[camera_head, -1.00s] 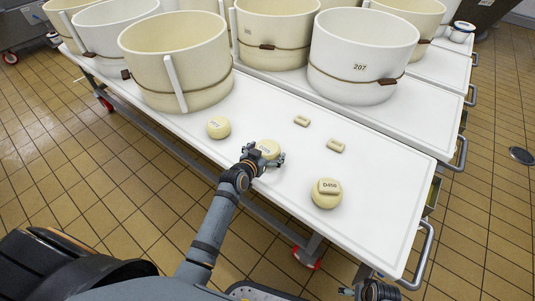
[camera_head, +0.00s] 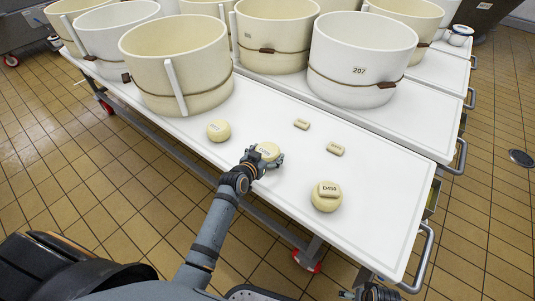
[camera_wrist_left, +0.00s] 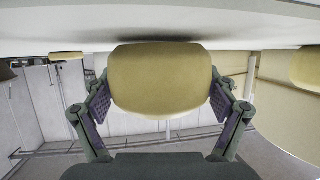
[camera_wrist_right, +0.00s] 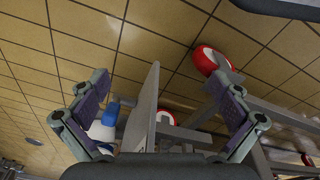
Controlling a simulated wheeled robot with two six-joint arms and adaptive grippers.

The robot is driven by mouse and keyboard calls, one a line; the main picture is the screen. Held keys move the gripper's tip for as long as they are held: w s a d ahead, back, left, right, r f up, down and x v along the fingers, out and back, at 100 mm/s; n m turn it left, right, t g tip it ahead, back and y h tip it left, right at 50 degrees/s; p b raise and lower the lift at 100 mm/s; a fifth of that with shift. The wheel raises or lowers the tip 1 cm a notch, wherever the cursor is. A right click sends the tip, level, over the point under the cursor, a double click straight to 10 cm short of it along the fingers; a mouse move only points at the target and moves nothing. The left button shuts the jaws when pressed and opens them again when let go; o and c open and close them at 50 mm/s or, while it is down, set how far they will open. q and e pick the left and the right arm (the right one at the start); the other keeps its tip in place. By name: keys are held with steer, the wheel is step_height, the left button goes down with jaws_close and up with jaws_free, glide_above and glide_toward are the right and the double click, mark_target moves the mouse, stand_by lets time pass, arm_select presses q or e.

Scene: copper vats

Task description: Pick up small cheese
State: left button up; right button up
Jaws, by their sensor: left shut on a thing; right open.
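A round pale-yellow cheese (camera_head: 268,150) with printed marks on top is at the front edge area of the white table. My left gripper (camera_head: 266,160) is shut on this cheese. In the left wrist view the cheese (camera_wrist_left: 160,80) fills the space between both fingers, close to the white table surface; whether it touches the table I cannot tell. Another round cheese (camera_head: 219,131) lies to its left. My right gripper (camera_wrist_right: 160,90) is open and empty, below the table's near right corner.
Large cream and white vats, one marked 207 (camera_head: 362,55), stand at the back. The white table (camera_head: 385,215) is clear at its right end, where a metal handle (camera_head: 424,258) sticks out.

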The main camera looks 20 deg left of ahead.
mark_target(267, 149)
arm_select(q)
step_height(267, 149, up, 10)
steer(key=p, duration=0.2)
steer(key=shift+f+p, duration=0.1)
steer(key=shift+p, duration=0.3)
arm_select(e)
steer(key=s+d+f, duration=0.2)
steer(key=s+f, duration=0.2)
steer(key=f, duration=0.3)
steer(key=shift+s+d+f, duration=0.2)
steer(key=shift+s+f, duration=0.15)
